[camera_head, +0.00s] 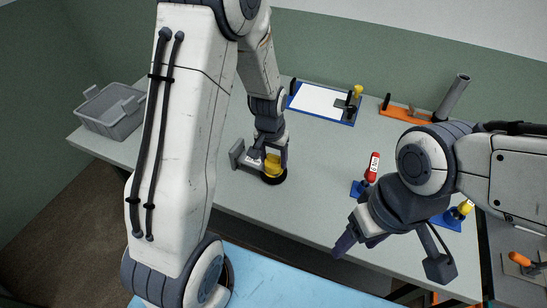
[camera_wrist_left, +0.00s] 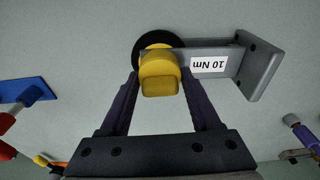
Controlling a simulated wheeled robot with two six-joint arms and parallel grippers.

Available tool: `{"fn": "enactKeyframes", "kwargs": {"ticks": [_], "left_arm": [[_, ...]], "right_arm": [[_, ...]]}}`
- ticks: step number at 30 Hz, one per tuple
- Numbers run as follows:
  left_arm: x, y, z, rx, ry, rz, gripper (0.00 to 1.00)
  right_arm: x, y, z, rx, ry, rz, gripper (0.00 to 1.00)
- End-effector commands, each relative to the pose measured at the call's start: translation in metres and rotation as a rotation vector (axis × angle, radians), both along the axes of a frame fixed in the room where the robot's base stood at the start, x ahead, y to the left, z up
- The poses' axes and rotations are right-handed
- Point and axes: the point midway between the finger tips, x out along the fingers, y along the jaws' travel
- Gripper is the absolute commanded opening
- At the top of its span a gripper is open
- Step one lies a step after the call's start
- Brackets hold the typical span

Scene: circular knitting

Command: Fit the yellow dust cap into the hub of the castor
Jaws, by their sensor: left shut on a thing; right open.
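The yellow dust cap (camera_head: 273,168) is between the fingers of my left gripper (camera_head: 269,158), which is shut on it. In the left wrist view the cap (camera_wrist_left: 158,86) shows a narrow grip end and a wider round part in front of the black castor wheel (camera_wrist_left: 143,44). The castor's grey bracket (camera_wrist_left: 262,68) extends to the right with a "10 Nm" label. The cap overlaps the wheel's middle; the hub is hidden, and I cannot tell how deep the cap sits. My right gripper (camera_head: 392,256) is open and empty above the table's front right.
A grey bin (camera_head: 110,112) stands at the table's left. A blue-edged board (camera_head: 322,103) and an orange holder with a grey tube (camera_head: 455,95) are at the back. A red bottle-like object (camera_head: 373,166) stands near my right arm. The table between castor and board is clear.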

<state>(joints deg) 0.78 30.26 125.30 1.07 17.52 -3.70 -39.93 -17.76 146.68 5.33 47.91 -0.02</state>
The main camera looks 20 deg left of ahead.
Motion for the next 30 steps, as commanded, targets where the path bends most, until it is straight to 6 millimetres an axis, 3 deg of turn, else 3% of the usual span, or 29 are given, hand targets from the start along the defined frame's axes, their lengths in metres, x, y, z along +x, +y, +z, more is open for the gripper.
{"fn": "enactKeyframes", "kwargs": {"ticks": [1,3,12,16,30], "left_arm": [[0.0,0.0,0.0,0.0,0.0,0.0,0.75],[0.0,0.0,0.0,0.0,0.0,0.0,0.99],[0.0,0.0,0.001,0.0,0.0,0.0,0.99],[0.0,0.0,0.01,0.0,-0.003,0.0,0.99],[-0.01,0.0,0.092,0.0,-0.004,0.0,0.99]], "right_arm": [[0.0,0.0,0.0,0.0,0.0,0.0,0.66],[0.0,0.0,0.0,0.0,0.0,0.0,0.66],[0.0,0.0,0.0,0.0,0.0,0.0,0.66],[0.0,0.0,-0.001,0.0,0.0,0.0,0.66],[0.0,0.0,-0.006,0.0,0.0,0.0,0.66]]}}
